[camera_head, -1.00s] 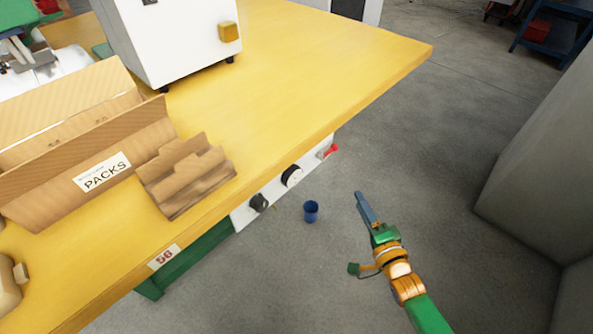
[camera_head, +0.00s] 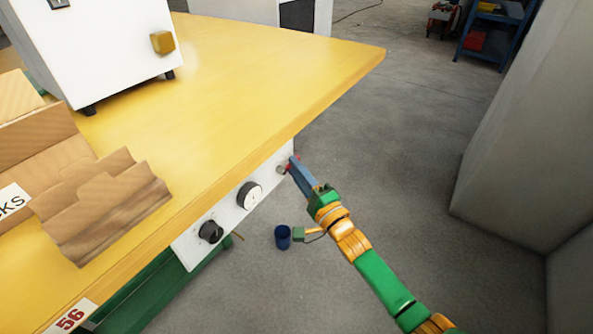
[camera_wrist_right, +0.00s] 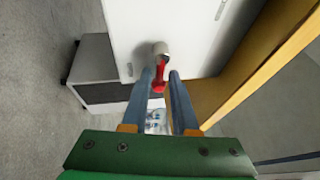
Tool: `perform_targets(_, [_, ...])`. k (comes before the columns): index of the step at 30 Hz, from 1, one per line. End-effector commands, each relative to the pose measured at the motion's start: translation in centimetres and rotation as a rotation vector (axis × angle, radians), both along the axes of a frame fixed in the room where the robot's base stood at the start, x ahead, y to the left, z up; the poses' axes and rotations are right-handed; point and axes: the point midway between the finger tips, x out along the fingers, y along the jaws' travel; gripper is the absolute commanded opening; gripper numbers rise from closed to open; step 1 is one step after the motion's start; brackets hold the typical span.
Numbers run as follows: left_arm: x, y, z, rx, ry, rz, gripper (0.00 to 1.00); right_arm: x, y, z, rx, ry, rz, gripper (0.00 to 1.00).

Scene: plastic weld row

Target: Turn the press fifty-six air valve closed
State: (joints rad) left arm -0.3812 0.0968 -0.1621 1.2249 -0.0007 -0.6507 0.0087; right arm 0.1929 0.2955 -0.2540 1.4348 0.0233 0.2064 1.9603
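The air valve's red lever (camera_wrist_right: 159,76) hangs from a pale metal body (camera_wrist_right: 161,49) on the white panel under the table edge. In the head view the valve body (camera_head: 282,169) shows at the panel's far end, with the lever mostly hidden by my fingers. My right gripper (camera_head: 293,163) reaches up to it from the lower right. In the wrist view the fingers of my right gripper (camera_wrist_right: 161,76) are apart, with the lever between their tips; I see no clear grip on it. My left gripper is not in view.
The yellow table (camera_head: 255,75), marked 56 (camera_head: 70,318), overhangs the white panel (camera_head: 222,212), which also carries a gauge (camera_head: 249,195) and a black knob (camera_head: 210,231). A grey cabinet (camera_head: 520,150) stands right, with open floor between.

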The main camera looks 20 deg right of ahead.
Motion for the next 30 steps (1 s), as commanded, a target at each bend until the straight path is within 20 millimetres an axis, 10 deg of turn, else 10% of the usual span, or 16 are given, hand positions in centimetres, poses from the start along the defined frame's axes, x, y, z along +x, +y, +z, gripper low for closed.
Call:
perform_targets(18, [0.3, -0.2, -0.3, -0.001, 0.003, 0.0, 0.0, 0.0, -0.1, -0.1, -0.069, -0.051, -0.001, 0.0])
perform_targets(30, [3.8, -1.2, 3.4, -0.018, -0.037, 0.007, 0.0, 0.0, -0.1, 0.5, -0.342, -0.265, -0.002, 0.0])
